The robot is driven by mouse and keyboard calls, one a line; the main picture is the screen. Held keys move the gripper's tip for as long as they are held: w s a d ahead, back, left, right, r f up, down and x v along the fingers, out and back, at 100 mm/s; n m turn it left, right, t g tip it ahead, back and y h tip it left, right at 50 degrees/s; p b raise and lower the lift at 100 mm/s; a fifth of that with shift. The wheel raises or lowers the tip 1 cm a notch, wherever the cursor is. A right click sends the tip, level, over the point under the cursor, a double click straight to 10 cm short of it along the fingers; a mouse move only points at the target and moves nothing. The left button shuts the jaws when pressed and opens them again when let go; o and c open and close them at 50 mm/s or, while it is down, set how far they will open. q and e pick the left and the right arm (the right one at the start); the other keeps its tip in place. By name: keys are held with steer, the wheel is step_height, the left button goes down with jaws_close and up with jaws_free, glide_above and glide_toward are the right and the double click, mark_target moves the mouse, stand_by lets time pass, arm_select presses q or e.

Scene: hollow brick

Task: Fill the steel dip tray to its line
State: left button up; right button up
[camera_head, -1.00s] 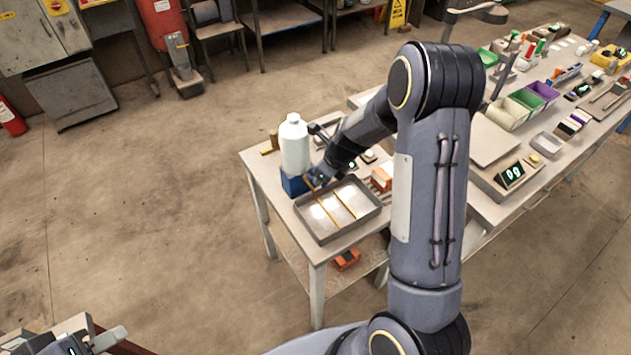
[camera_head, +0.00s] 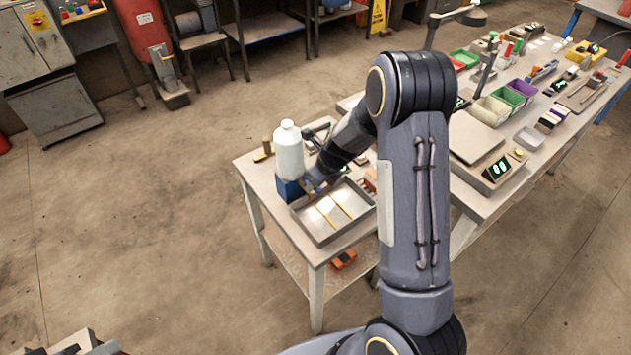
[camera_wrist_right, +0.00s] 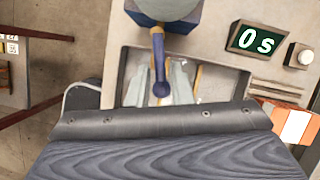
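The steel dip tray (camera_head: 350,228) lies on the small table, with yellowish lines across its bright inside; I cannot tell any liquid level. A white bottle (camera_head: 289,152) stands on a blue stand (camera_head: 290,190) at the tray's far left edge. In the right wrist view, a blue tap lever (camera_wrist_right: 159,70) hangs from the stand (camera_wrist_right: 180,20) over the tray (camera_wrist_right: 122,62). My right gripper (camera_wrist_right: 160,80) has its pale fingers apart, one on each side of the lever, contact unclear. In the head view it (camera_head: 310,186) is small and blurred. My left gripper (camera_head: 85,346) is partly cut off at lower left.
A display (camera_wrist_right: 255,40) reading "0 s" with a round button (camera_wrist_right: 300,55) is right of the tray in the wrist view. An orange-and-white box (camera_wrist_right: 295,125) is close beside my wrist. A long bench (camera_head: 475,140) with bins and tools stands at right. Floor at left is clear.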

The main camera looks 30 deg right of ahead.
steer(key=v, duration=0.7)
steer(key=shift+s+r, duration=0.15)
steer(key=shift+r, duration=0.2)
